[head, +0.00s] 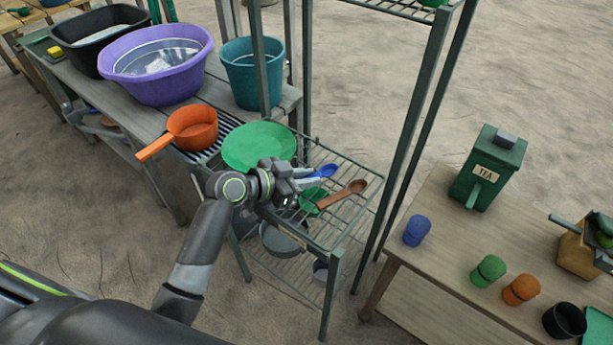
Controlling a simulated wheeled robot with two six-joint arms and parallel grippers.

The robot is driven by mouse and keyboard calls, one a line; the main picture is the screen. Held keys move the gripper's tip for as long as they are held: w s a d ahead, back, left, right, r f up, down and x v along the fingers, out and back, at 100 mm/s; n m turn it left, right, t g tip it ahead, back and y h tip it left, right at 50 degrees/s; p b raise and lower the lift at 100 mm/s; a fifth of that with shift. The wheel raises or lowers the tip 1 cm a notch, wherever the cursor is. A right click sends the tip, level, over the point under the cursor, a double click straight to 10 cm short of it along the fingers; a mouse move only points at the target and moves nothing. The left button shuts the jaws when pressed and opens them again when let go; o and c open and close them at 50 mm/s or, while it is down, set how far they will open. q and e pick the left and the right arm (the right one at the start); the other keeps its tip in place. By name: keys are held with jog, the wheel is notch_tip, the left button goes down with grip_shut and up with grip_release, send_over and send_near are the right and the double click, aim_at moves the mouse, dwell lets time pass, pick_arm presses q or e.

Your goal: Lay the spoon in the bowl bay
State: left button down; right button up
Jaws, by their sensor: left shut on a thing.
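My left gripper (306,178) reaches over the wire rack (352,222) and is shut on a blue spoon (326,171), whose bowl end points to the right. The grip itself is small and partly hidden by the gripper. A brown spoon (354,188) shows just to the right of and below the blue one, over the rack's upper shelf. A green bowl (312,199) is partly hidden close below the gripper. I cannot tell which part of the rack is the bowl bay. My right gripper is not in view.
A green plate (250,146) is left of the gripper, by an orange pan (193,128). A purple basin (157,62) and teal bucket (251,72) stand on the bench. Tall rack posts (412,125) rise nearby. A table with a tea box (488,168) is right.

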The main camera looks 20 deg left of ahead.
pick_arm(q)
jog(key=c, duration=1.3)
grip_release()
jog(key=shift+r+p, duration=0.2)
jog(key=shift+p, duration=0.1)
jog(key=v, duration=1)
jog(key=shift+s+a+b, duration=0.2)
jog(key=shift+a+b, duration=0.1)
jog(key=shift+s+a+r, duration=0.25)
jog(key=shift+s+a, duration=0.05)
jog(key=shift+s, duration=0.15)
